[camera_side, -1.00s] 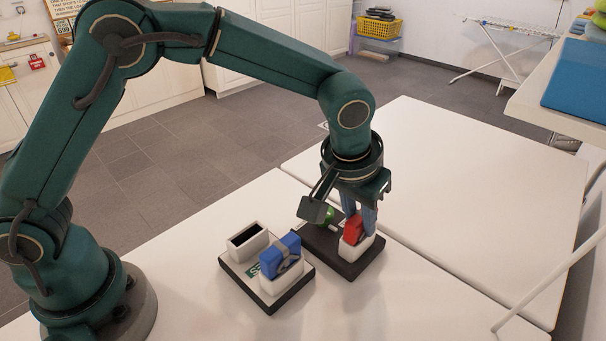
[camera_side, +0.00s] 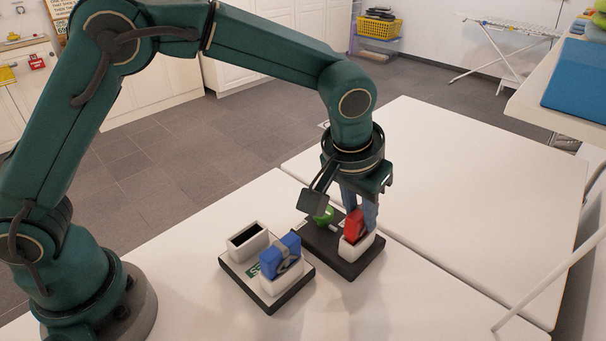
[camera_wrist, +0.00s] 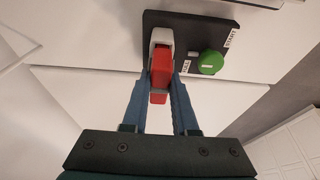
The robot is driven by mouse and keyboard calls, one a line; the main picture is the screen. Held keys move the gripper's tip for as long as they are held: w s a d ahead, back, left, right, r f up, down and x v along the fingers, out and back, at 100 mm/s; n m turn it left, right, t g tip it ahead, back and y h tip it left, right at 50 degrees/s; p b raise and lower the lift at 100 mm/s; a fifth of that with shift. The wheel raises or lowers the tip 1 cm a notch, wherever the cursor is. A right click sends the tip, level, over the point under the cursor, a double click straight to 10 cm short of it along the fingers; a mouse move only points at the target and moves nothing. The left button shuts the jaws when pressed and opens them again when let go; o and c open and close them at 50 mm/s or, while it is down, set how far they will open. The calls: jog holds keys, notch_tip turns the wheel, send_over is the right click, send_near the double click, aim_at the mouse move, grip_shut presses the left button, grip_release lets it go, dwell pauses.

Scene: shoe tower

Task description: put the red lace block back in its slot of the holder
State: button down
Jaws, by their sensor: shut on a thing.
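My gripper (camera_side: 360,217) is shut on the red lace block (camera_side: 354,228), pointing straight down. In the wrist view the red block (camera_wrist: 160,75) stands between the two blue fingers of my gripper (camera_wrist: 161,75). Its lower end is inside a white slot box (camera_side: 356,249) on a dark base plate (camera_side: 329,252); how deep it sits is hidden. To the left, the holder (camera_side: 243,276), a light plate with a dark edge, carries a white box with an empty dark slot (camera_side: 247,243) and a blue block (camera_side: 281,256) in its front box.
A raised shelf (camera_side: 560,105) is at the far right.

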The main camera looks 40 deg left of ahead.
aim_at(355, 209)
jog(key=shift+r, duration=0.1)
jog(key=shift+r, duration=2.05)
jog(key=shift+s+a+r, duration=0.15)
jog(key=shift+a+r, duration=0.2)
jog(key=shift+a, duration=0.05)
jog(key=s+a+r, duration=0.4)
jog(key=s+a, duration=0.7)
jog(key=s, duration=0.1)
jog(key=shift+a+r, duration=0.15)
jog(key=shift+a, duration=0.2)
jog(key=shift+s, duration=0.1)
jog(key=shift+f, duration=2.9)
